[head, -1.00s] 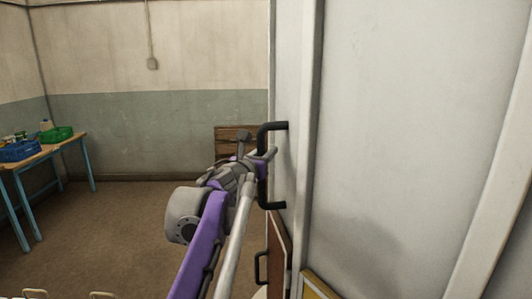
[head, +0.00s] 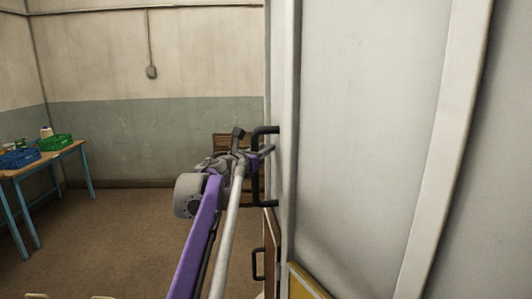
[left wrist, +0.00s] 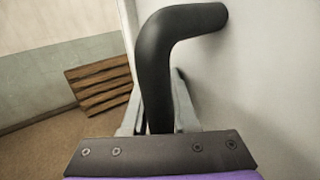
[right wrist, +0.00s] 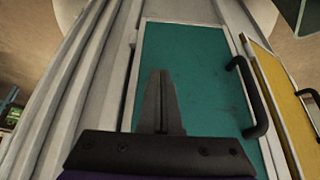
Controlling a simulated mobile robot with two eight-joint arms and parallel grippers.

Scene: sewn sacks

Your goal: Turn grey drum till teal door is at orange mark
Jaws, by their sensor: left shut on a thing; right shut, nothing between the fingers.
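The tall grey drum (head: 370,150) fills the right half of the head view. A black bar handle (head: 258,165) stands out from its left side. My left gripper (head: 262,152) is shut on this handle; in the left wrist view the handle (left wrist: 155,70) runs down between the fingers. The teal door (right wrist: 190,65) shows in the right wrist view, set in the drum's side, with a black handle (right wrist: 246,95). My right gripper (right wrist: 162,85) is shut and empty in front of the teal door; whether it touches cannot be told. No orange mark is visible.
A yellow panel (right wrist: 285,100) lies right of the teal door, and a yellow panel edge (head: 308,283) shows low in the head view. A table (head: 45,162) with blue and green crates stands far left. A wooden pallet (left wrist: 100,85) leans at the wall. The floor left is clear.

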